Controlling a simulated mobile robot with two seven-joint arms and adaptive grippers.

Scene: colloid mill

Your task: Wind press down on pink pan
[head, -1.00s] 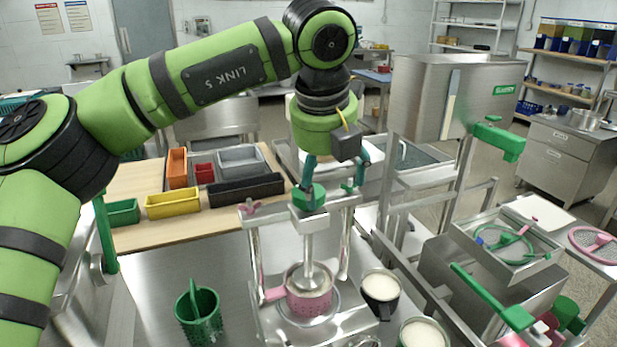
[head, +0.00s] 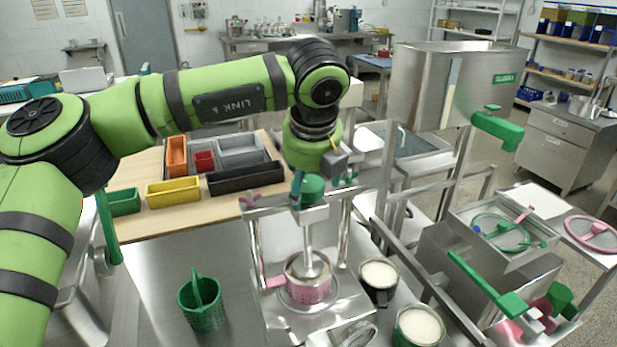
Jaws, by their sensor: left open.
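The press (head: 257,235) stands on the steel table, with a metal frame and a green knob (head: 313,187) on top of its central screw. The metal plunger below reaches down into the pink perforated pan (head: 309,291), which sits on the press base with its pink handle to the left. How hard the plunger bears on the contents cannot be told. My left gripper (head: 319,184) points down at the knob, its teal fingers open and on either side of it. Whether they touch the knob is unclear. My right gripper is out of view.
A green perforated basket (head: 203,306) stands left of the press. Two pots with pale contents, a dark one (head: 379,276) and a green one (head: 418,326), stand close on the right. Coloured bins (head: 173,192) sit behind, and a steel machine (head: 455,85) rises at right.

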